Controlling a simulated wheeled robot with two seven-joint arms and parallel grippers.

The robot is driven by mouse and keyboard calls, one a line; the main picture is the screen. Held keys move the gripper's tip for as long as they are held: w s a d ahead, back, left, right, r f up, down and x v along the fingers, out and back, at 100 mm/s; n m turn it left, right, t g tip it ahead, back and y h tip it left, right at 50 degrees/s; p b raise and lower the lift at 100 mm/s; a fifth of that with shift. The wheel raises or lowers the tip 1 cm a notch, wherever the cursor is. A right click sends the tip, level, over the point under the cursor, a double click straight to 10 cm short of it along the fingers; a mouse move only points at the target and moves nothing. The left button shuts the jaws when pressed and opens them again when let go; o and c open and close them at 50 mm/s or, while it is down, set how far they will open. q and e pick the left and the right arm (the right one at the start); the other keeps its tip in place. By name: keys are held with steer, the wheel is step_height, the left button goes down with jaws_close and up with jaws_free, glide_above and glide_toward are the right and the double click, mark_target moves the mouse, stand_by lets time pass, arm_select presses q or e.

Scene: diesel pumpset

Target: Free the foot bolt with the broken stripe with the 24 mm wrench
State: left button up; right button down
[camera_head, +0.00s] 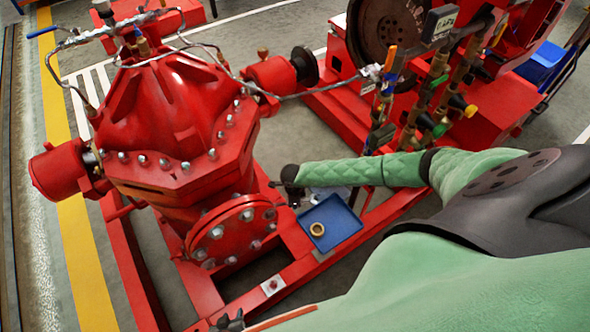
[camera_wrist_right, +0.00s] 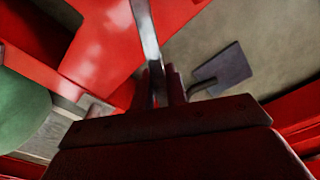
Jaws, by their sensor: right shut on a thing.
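My right gripper (camera_head: 288,196) comes in on the green sleeved arm from the right and hangs over the base frame beside the pump. In the right wrist view its fingers (camera_wrist_right: 163,88) are shut on a long silver tool, taken as the wrench (camera_wrist_right: 146,32). The wrench's far end runs out of that view. A foot bolt (camera_head: 271,286) sits on a pale patch of the red front rail, below and apart from the right gripper. Its stripe is too small to read. My left gripper (camera_head: 230,321) shows at the bottom edge, partly cut off; its opening is unclear.
A blue tray (camera_head: 347,237) holding a brass ring (camera_head: 317,229) is just right of the right gripper. The red pump (camera_head: 165,110) and its round flange (camera_head: 232,234) stand left. Valves and pipes (camera_head: 410,115) rise behind the arm. A dark plate (camera_wrist_right: 224,72) shows in the wrist view.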

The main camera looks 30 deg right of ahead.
arm_select(q)
steer(key=shift+r, duration=0.1)
arm_select(e)
steer(key=shift+r, duration=0.15)
steer(key=shift+r+p, duration=0.6)
steer(key=shift+r, duration=0.05)
arm_select(q)
steer(key=shift+w+r, duration=0.15)
steer(key=shift+r, duration=0.4)
